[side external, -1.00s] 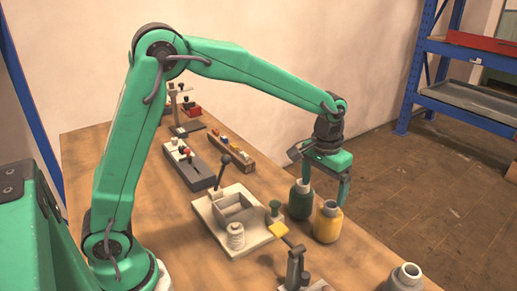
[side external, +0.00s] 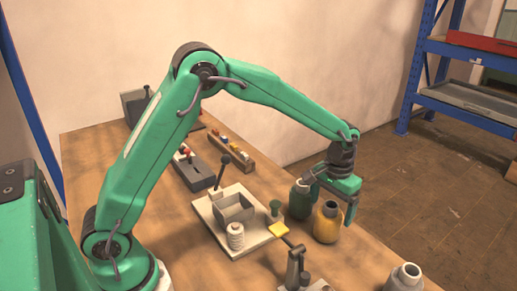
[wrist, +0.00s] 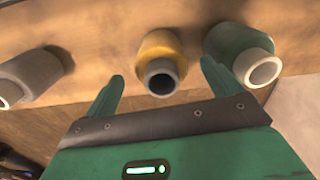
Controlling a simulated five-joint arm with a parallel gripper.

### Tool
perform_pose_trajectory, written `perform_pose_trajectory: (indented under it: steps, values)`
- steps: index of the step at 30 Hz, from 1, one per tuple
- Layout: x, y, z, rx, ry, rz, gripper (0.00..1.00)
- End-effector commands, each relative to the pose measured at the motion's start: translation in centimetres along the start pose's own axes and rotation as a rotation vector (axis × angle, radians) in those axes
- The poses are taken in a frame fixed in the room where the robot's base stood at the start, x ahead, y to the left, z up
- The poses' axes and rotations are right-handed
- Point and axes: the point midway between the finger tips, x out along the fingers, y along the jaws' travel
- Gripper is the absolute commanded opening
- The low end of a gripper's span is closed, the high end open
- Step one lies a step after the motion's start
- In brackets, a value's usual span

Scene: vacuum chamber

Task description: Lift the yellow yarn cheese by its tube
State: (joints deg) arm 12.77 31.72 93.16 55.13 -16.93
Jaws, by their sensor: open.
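The yellow yarn cheese (side external: 326,231) stands upright on the wooden table near its right edge, with a grey tube (side external: 331,209) sticking out of its top. My gripper (side external: 331,204) is just above it, pointing down, open and empty. In the wrist view, the yellow yarn cheese (wrist: 158,44) and its dark tube mouth (wrist: 161,80) lie between the two fingers of my gripper (wrist: 162,72), slightly beyond the tips. I cannot tell whether the fingers are level with the tube; no contact shows.
A green yarn cheese (side external: 299,206) stands close behind the yellow one, near a finger. A grey-white yarn cheese (side external: 398,284) stands at the front right. A pale board (side external: 232,252) with a grey box and a lever lies to the left. A dark metal fixture (side external: 294,265) stands in front.

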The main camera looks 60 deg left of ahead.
Motion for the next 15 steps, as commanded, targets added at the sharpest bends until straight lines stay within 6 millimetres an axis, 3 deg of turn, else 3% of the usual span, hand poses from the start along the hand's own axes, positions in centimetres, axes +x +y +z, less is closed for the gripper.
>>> perform_pose_trajectory:
  steps: [7,15]
  values:
    - [0.7,-0.1,0.0,0.000,-0.002,-0.001,0.90]
    - [3.6,-0.2,-0.2,0.000,-0.003,-0.001,0.90]
